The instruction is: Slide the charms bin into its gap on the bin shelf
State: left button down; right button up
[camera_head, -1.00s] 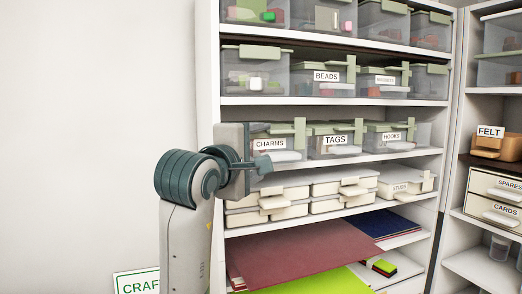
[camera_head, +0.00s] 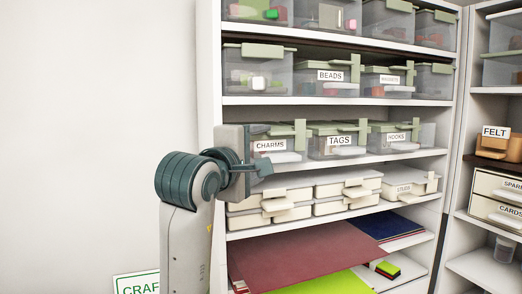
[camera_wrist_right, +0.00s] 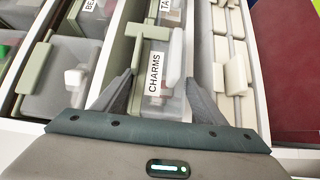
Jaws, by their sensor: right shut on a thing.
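The charms bin (camera_head: 270,157) is a clear bin with a pale green lid, a white label and a pale front pull. It is on the third shelf of the bin shelf (camera_head: 331,161), left of the tags bin (camera_head: 326,151), at the left end of that row. My right gripper (camera_wrist_right: 159,88) is shut on the charms bin, one finger on each side of it in the wrist view. In the head view my right gripper (camera_head: 264,166) is at the bin's front. The bin's back and how deep it sits are hidden. My left gripper is not in view.
The hooks bin (camera_head: 395,147) stands right of the tags bin. The beads bin (camera_head: 327,87) is on the shelf above, cream boxes (camera_head: 345,184) on the shelf below. The left upright (camera_head: 210,70) is close to my gripper.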

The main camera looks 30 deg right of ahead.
jog(key=shift+f, duration=0.15)
dwell(0.4)
jog(key=o, duration=1.3)
jog(key=shift+s, duration=0.1)
jog(key=shift+s, duration=0.1)
jog(key=shift+s+a, duration=0.35)
jog(key=shift+s, duration=1.05)
jog(key=shift+s+a, duration=0.35)
jog(key=shift+s, duration=1.05)
jog(key=shift+s+a, duration=0.35)
jog(key=shift+s, duration=1.05)
jog(key=shift+c, duration=0.5)
